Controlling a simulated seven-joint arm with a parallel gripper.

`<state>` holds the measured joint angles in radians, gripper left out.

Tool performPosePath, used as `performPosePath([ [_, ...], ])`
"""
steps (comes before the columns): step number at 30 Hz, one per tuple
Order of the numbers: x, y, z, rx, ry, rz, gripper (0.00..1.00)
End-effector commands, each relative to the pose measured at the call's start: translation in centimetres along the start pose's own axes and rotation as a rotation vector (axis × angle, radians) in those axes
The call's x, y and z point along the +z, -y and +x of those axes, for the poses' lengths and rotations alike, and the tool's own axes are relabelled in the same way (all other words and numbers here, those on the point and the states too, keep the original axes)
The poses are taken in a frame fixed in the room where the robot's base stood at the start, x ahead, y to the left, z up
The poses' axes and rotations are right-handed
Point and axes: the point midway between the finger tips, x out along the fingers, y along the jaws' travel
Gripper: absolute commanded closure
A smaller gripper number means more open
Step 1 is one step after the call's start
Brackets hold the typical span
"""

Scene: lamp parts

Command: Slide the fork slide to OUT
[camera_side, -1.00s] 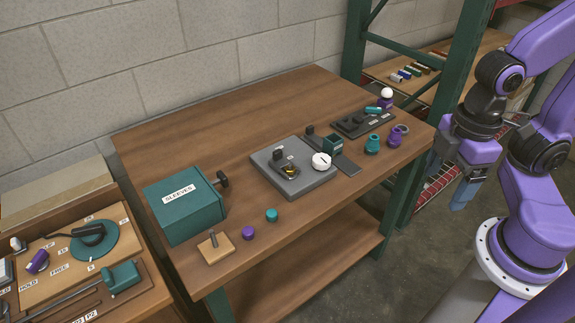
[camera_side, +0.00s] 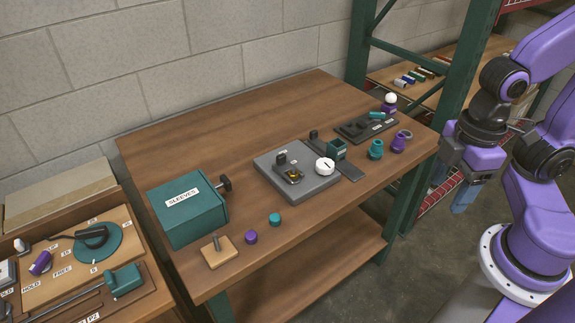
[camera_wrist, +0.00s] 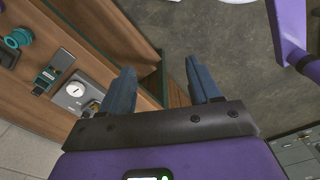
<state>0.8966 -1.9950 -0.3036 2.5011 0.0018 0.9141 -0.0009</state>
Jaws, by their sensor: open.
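No part is legibly marked OUT. A dark flat slide strip (camera_side: 350,171) runs beside the grey fixture block (camera_side: 315,186), with a teal block (camera_side: 336,149) on it; I cannot tell for sure that this is the fork slide. The strip also shows in the wrist view (camera_wrist: 60,62), with a small unreadable label. The grey fixture carries a white round dial (camera_side: 325,166) and a dark clamp-like part (camera_side: 289,173). My gripper (camera_side: 451,188) is open and empty, off the table's right edge and pointing down. Its two blue fingers (camera_wrist: 160,70) are spread apart in the wrist view.
The teal SLEEVES box (camera_side: 188,210) stands front left on the table (camera_side: 240,125). Purple and teal caps (camera_side: 251,237), a peg block (camera_side: 219,252) and several small parts (camera_side: 376,149) are around. A green rack post (camera_side: 454,60) stands behind. The table's back half is clear.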

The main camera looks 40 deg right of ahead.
Motion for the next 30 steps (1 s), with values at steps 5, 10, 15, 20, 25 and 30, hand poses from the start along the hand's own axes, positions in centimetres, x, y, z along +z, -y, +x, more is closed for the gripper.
performPosePath([
  [5,-2.5,-1.1,-0.7,0.001,0.002,-0.023,0.57],
  [10,-8.2,-4.4,-2.0,0.003,0.008,-0.087,0.57],
  [15,-13.7,-8.9,-2.8,0.004,0.014,-0.163,0.57],
  [20,-18.2,-13.9,-3.0,0.003,0.019,-0.233,0.57],
  [25,-21.8,-19.7,-2.6,0.0,0.024,-0.307,0.57],
  [30,-24.1,-25.8,-1.7,-0.003,0.028,-0.381,0.57],
])
